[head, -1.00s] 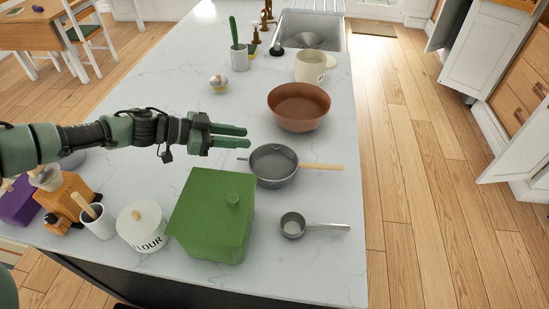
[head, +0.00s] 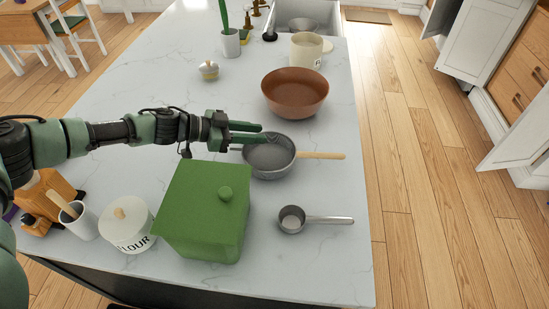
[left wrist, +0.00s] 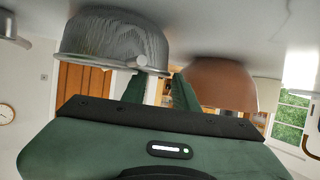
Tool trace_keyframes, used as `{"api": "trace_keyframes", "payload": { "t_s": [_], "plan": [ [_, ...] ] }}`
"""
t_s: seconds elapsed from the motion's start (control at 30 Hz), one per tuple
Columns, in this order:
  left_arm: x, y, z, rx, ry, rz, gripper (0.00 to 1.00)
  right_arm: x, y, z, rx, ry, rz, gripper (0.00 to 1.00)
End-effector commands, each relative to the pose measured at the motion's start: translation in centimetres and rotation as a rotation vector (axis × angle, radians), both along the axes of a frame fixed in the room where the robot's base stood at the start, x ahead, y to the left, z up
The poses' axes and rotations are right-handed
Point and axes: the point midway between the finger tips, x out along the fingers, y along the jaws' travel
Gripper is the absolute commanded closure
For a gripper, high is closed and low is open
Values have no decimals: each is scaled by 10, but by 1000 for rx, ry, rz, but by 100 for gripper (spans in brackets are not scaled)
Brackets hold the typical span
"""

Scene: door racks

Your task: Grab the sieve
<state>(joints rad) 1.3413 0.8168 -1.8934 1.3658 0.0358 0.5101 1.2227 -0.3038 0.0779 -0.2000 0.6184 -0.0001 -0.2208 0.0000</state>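The sieve (head: 270,160) is a grey round bowl with a long wooden handle pointing right and a small stub on its left rim. It rests on the white counter. In the left wrist view, which is upside down, its ribbed or meshed grey side (left wrist: 108,42) fills the upper left. My left gripper (head: 262,133) is open and empty, its two green fingers apart at the sieve's far left rim. I cannot tell if they touch it. The fingers also show in the left wrist view (left wrist: 160,84). My right gripper is not in view.
A brown bowl (head: 295,92) stands just behind the sieve. A green lidded box (head: 205,215) stands in front and left, beside a white flour jar (head: 127,228). A small grey saucepan (head: 292,219) is in front. The counter's right edge is close to the wooden handle.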

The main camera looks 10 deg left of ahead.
Motion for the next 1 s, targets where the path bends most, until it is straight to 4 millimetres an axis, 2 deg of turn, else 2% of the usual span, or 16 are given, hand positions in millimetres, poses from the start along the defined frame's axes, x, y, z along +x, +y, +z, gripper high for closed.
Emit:
{"api": "trace_keyframes", "payload": {
  "t_s": [0.13, 0.37, 0.5, 1.0],
  "plan": [
    [6, -13, -5, 0, 0, 2, 71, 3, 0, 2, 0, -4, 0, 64],
    [7, -14, -7, 0, -1, 3, 71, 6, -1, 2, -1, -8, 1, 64],
    [7, -14, -7, 0, -1, 3, 100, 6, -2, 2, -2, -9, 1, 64],
    [6, -13, -8, 2, 0, 2, 100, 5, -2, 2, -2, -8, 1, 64]
  ]
}}
